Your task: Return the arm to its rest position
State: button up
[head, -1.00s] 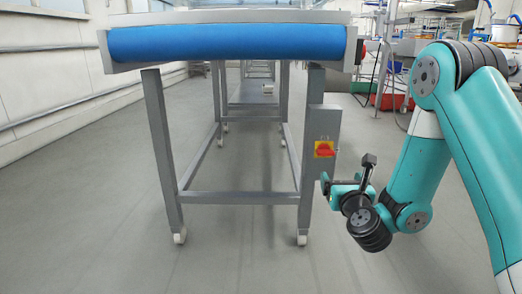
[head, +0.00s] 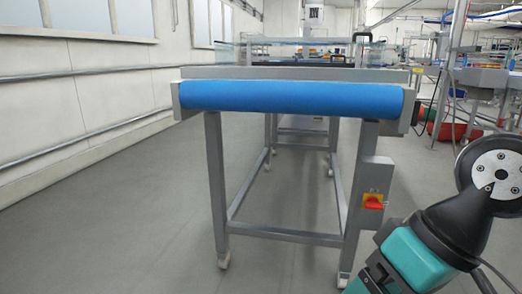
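My arm (head: 425,255) shows in the lower right corner of the head view, as a teal link with black joints and a round grey end cap. It overlaps the floor to the right of the conveyor's front leg. The arm's lower parts run out of the bottom of the picture. I cannot make out the gripper or its fingers, so what it holds, if anything, is hidden.
A conveyor with a blue belt end (head: 290,96) stands ahead on a grey frame. A red switch on a yellow plate (head: 373,202) sits on its right leg. Grey floor (head: 110,220) is clear at left. A red bin (head: 450,130) stands back right.

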notch_tip(320, 180, up, 39)
jog(key=s+d+n+h+p, duration=0.1)
jog(key=s+p, duration=0.1)
jog(key=p, duration=3.6)
jog(key=shift+s+n+g, duration=0.2)
jog(key=shift+n+g, duration=0.2)
